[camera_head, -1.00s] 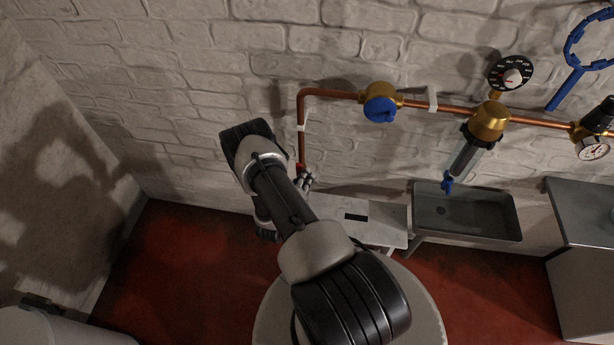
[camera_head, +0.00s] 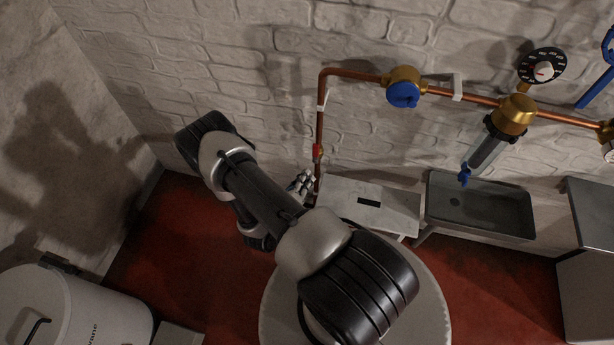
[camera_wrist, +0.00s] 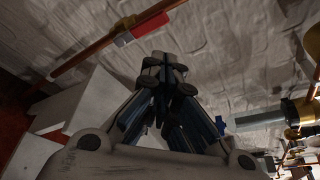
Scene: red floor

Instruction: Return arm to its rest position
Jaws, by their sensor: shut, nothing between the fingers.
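My arm reaches out from the bottom middle of the head view, bent at the elbow at the left. My gripper (camera_head: 303,183) shows small beside the vertical copper pipe, partly hidden behind my arm. In the wrist view my gripper (camera_wrist: 165,72) has its fingers together, with nothing between them.
A grey bench (camera_head: 385,212) with a dark slot and a metal sink (camera_head: 480,215) stand along the brick wall. A white tank (camera_head: 85,310) is at lower left; red floor (camera_head: 190,260) is clear.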

